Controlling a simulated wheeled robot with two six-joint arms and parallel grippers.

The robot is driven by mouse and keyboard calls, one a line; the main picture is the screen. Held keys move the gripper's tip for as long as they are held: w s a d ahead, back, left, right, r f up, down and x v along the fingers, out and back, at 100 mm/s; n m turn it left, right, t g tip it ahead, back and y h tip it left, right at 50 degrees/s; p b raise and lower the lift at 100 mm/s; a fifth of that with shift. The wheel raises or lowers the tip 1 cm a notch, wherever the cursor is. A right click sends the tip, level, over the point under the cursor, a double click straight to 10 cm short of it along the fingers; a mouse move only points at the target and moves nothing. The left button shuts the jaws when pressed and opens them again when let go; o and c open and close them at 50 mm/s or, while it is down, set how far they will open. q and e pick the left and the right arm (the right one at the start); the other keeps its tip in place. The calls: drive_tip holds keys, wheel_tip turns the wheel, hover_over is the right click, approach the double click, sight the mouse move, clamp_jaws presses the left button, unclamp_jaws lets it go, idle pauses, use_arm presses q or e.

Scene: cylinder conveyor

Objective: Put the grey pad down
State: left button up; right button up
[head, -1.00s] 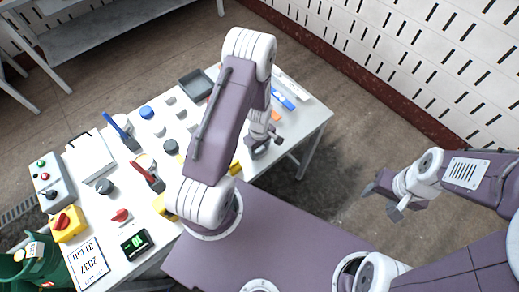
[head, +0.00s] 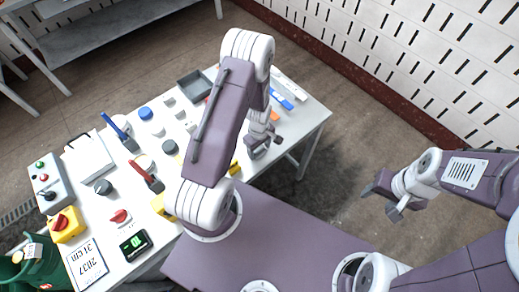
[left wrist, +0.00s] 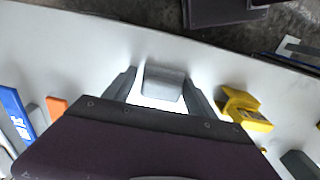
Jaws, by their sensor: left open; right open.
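The grey pad (left wrist: 163,82) is a small light grey block with rounded edges in the left wrist view. It lies on the white table near its edge, between the two dark fingers of my left gripper (left wrist: 161,94). The fingers are open, with a narrow gap showing on each side of the pad. In the head view my left gripper (head: 262,146) is low over the table's right end, and the pad cannot be made out there. My right gripper (head: 382,199) is open and empty, off to the right of the table.
A yellow part (left wrist: 244,108) lies right of the pad. A blue item (left wrist: 17,118) and an orange block (left wrist: 56,107) lie left. In the head view a dark tray (head: 195,84), knobs, a red-handled tool (head: 146,175) and a control box (head: 46,182) crowd the table (head: 317,113).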

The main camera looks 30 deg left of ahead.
use_arm(q)
drive_tip(key=shift+s+d+f, duration=0.1)
drive_tip(key=shift+s+f, duration=0.5)
drive_tip(key=shift+s, duration=0.1)
use_arm(e)
drive_tip(key=shift+f, duration=0.25)
use_arm(q)
drive_tip(key=r, duration=0.1)
drive_tip(key=w+r, duration=0.1)
drive_tip(key=r, duration=0.3)
drive_tip(key=shift+w+a+r+p, duration=0.2)
drive_tip(key=shift+a+p, duration=0.1)
drive_tip(key=shift+p, duration=0.1)
wheel_tip(320, 180, up, 7)
wheel_tip(320, 180, up, 6)
drive_tip(key=m, duration=0.6)
hover_over(258, 150)
drive_tip(key=s+d, duration=0.2)
drive_tip(key=s, duration=0.1)
drive_tip(key=s+d+r+m, duration=0.2)
drive_tip(key=s+r+m, duration=0.2)
drive_tip(key=m, duration=0.3)
drive_tip(key=shift+s+t, duration=0.25)
drive_tip(key=shift+t, duration=0.15)
use_arm(e)
drive_tip(key=shift+w+a+r, duration=0.25)
drive_tip(key=shift+w+r, duration=0.1)
drive_tip(key=shift+w, duration=0.1)
